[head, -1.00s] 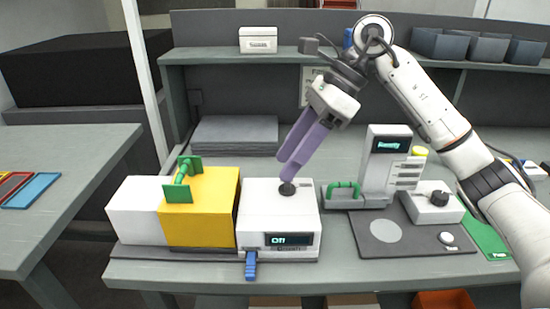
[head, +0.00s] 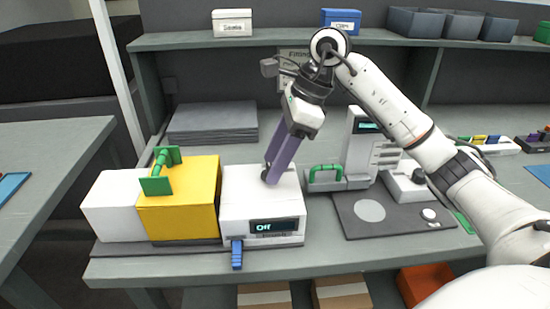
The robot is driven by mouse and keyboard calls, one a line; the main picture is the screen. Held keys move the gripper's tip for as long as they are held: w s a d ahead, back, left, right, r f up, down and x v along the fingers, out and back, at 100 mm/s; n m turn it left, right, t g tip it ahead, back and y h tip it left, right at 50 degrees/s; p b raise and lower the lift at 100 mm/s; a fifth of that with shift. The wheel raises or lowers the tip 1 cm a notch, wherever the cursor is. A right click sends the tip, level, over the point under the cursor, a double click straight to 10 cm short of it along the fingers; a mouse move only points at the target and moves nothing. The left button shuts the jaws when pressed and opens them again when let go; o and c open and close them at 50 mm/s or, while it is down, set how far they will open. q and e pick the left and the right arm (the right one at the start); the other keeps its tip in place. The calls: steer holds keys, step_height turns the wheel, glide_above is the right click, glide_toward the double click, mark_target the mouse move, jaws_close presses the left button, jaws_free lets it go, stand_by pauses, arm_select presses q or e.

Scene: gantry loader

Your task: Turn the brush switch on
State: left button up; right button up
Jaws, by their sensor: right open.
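A white box (head: 235,212) with a small dark display (head: 273,226) reading "Off" stands on the bench. A dark switch knob (head: 265,175) sits on its top, mostly hidden behind my fingers. My right gripper (head: 274,178) reaches down from above, its purple fingers tilted with the tips at the knob. The jaws are open, but from this side the fingers overlap, and I cannot tell whether they touch the knob. A blue tab (head: 237,254) sticks out of the box's front. My left gripper is not in view.
A yellow block (head: 180,215) with a green handle (head: 161,171) and a white block (head: 113,205) stand left of the box. A grey device (head: 360,150) with a green handle (head: 325,173) stands right. A dark mat (head: 400,222) lies farther right. Grey sheets (head: 212,122) lie behind.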

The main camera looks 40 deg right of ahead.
steer(key=c, duration=1)
steer(key=shift+c, duration=0.2)
steer(key=shift+m, duration=0.3)
steer(key=shift+s+m+t+h, duration=0.1)
steer(key=shift+m+t+h, duration=0.3)
steer(key=shift+m, duration=0.5)
steer(key=m, duration=0.1)
steer(key=m+t, duration=0.1)
steer(key=shift+a+m+h, duration=0.2)
steer(key=shift+m+h, duration=0.1)
steer(key=shift+m, duration=0.1)
steer(key=m, duration=0.1)
steer(key=m+h, duration=0.1)
steer(key=m, duration=0.1)
steer(key=shift+s+a, duration=0.15)
steer(key=shift+a, duration=0.05)
steer(key=shift+a+m+t+h, duration=0.1)
steer(key=shift+m+t+h, duration=0.4)
steer(key=shift+m, duration=1.2)
steer(key=shift+m+h, duration=0.3)
